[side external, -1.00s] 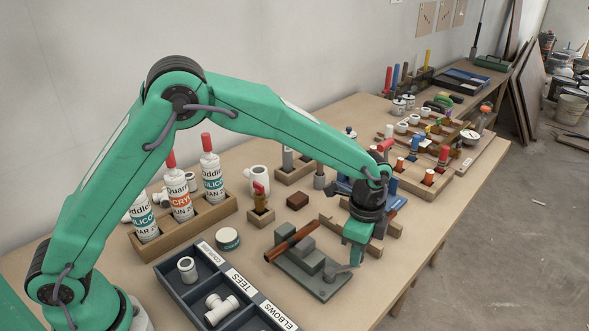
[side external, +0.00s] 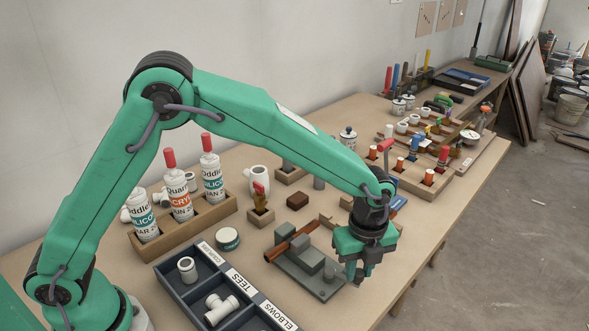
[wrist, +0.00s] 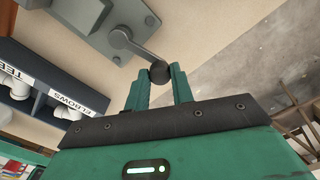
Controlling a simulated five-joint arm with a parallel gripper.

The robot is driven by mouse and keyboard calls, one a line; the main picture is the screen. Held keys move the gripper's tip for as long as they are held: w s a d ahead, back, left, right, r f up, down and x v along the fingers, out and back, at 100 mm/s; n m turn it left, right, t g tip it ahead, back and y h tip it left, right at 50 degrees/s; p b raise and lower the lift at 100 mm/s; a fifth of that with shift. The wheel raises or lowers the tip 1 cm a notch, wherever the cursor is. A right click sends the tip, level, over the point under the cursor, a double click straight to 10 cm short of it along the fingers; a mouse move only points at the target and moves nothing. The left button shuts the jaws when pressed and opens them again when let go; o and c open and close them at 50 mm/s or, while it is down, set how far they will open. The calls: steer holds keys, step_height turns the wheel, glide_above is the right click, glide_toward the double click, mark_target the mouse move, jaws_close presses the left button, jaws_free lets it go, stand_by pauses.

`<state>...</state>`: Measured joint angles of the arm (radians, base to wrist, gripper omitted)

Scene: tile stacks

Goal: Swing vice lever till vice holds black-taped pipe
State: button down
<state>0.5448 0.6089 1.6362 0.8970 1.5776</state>
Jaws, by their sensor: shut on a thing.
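The grey vice (side external: 304,274) sits on the bench, and its base also shows in the wrist view (wrist: 150,20). A copper-brown pipe (side external: 277,252) lies across it at the jaws; I cannot make out black tape on it. I cannot tell whether the jaws touch the pipe. The vice lever (wrist: 137,51) runs from its pivot to a dark round knob. My gripper (wrist: 160,78) is shut on that knob, one finger on each side. In the side view my gripper (side external: 357,279) is at the vice's right end and hides part of the lever.
A dark divided tray (side external: 215,275) with white fittings stands left of the vice. Tubes stand in a wooden rack (side external: 190,226). The bench edge is close on the right.

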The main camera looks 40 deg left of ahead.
mark_target(358, 273)
steer(key=shift+s+d, duration=0.1)
stand_by(0.4)
steer(key=c, duration=1.2)
jaws_free()
steer(key=shift+r, duration=0.15)
steer(key=shift+r, duration=3.8)
